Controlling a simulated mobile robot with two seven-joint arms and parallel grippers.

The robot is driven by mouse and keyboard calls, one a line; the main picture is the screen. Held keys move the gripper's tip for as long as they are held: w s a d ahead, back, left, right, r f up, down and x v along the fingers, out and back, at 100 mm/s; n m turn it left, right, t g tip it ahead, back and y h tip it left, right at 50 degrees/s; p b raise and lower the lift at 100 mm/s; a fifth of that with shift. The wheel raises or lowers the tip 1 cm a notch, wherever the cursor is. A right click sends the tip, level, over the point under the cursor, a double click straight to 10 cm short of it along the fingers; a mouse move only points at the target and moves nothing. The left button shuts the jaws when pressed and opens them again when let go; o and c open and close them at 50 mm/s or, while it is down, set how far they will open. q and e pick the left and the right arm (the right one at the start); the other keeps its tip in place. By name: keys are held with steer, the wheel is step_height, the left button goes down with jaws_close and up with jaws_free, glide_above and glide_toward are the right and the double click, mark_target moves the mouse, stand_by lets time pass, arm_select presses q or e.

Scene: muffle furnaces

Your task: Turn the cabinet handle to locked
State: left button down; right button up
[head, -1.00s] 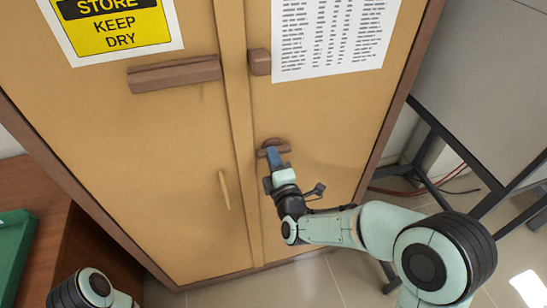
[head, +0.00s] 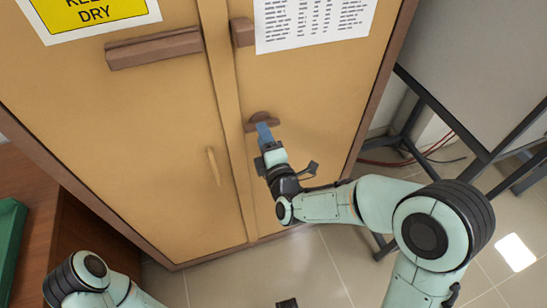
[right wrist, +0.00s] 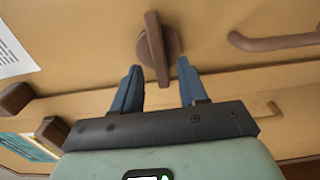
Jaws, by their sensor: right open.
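The brown cabinet handle (head: 259,117) sits on the right door of the tan cabinet. It is a bar on a round base, and the bar lies roughly across the door, square to the door seam. It also shows in the right wrist view (right wrist: 155,45). My right gripper (head: 265,132) is at the handle, its blue fingers pointing at it. In the right wrist view the gripper (right wrist: 158,78) is open, and the near end of the bar shows between the two fingers, with gaps at both sides. Whether they touch is unclear. My left gripper is not seen, only part of its arm.
Brown blocks (head: 155,48) and (head: 242,32) sit higher on the doors. A tan pull (head: 213,166) is on the left door; a brown pull (right wrist: 275,41) shows in the wrist view. A dark-framed table (head: 450,120) stands right, a green tray (head: 10,245) left. Floor is open in front.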

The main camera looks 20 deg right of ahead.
arm_select(q)
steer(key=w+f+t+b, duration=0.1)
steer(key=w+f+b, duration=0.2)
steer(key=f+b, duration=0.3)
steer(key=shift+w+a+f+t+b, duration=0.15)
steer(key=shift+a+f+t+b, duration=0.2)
steer(key=shift+b, duration=0.6)
arm_select(e)
steer(key=s, duration=1.1)
steer(key=shift+s+d, duration=0.15)
steer(key=shift+d, duration=0.05)
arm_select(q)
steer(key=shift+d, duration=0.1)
